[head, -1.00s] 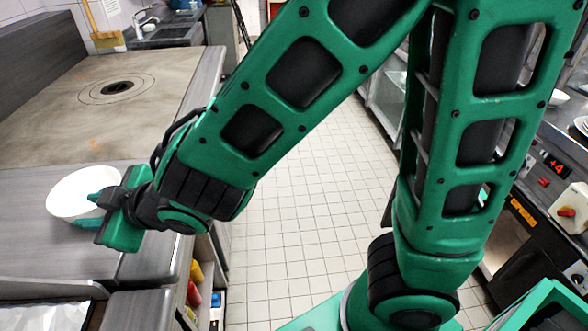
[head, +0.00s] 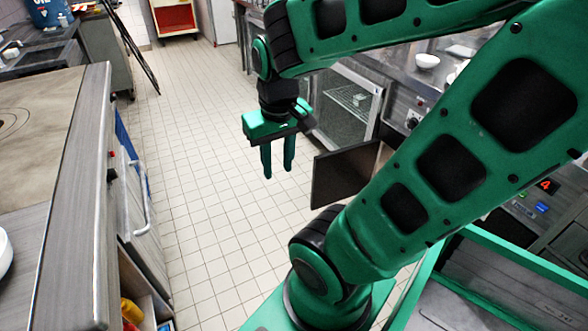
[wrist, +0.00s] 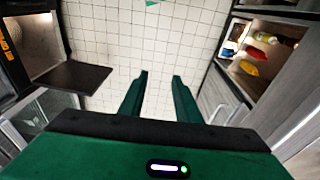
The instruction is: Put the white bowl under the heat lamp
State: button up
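A white bowl (head: 4,252) shows at the left edge of the head view, on the left counter; most of it is cut off. A small white bowl (head: 427,61) stands on the far right counter. My gripper (head: 278,172) hangs over the floor aisle, fingers down, apart from both bowls. It is open, with nothing between the fingers; the wrist view also shows the empty gap between the fingertips (wrist: 161,76). I cannot make out a heat lamp in either view.
A dark open door (head: 345,174) juts into the aisle to the right of my gripper. The left counter (head: 75,210) has open shelves with bottles below. A unit with a red display (head: 545,186) stands at right. The tiled floor (head: 200,180) between is clear.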

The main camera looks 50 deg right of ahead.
jog(key=shift+o, duration=1.1)
jog(key=s+m+g+y, duration=0.1)
jog(key=s+m, duration=0.1)
jog(key=s, duration=0.4)
jog(key=shift+d+r, duration=0.35)
jog(key=shift+d, duration=0.1)
jog(key=w+a+n+t+y, duration=0.2)
jog(key=w+a+n+t, duration=0.2)
jog(key=w+a, duration=1.6)
jog(key=w+a+m+y, duration=0.1)
jog(key=a+m+y, duration=0.2)
jog(key=a, duration=0.6)
jog(key=w+a+m+y, duration=0.1)
jog(key=a+m+y, duration=0.3)
jog(key=a+m, duration=0.3)
jog(key=w+a+m+y, duration=0.1)
jog(key=a+m+y, duration=0.2)
jog(key=a, duration=0.8)
jog(key=shift+a+r+m, duration=0.35)
jog(key=shift+a+m, duration=0.05)
jog(key=shift+m, duration=0.5)
jog(key=shift+a+r+m+y, duration=0.2)
jog(key=shift+a+m+y, duration=0.3)
jog(key=shift+a, duration=0.05)
jog(key=x, duration=1.1)
jog(key=shift+w+a+f, duration=0.15)
jog(key=shift+w+a, duration=0.1)
jog(key=shift+a, duration=0.05)
grip_shut()
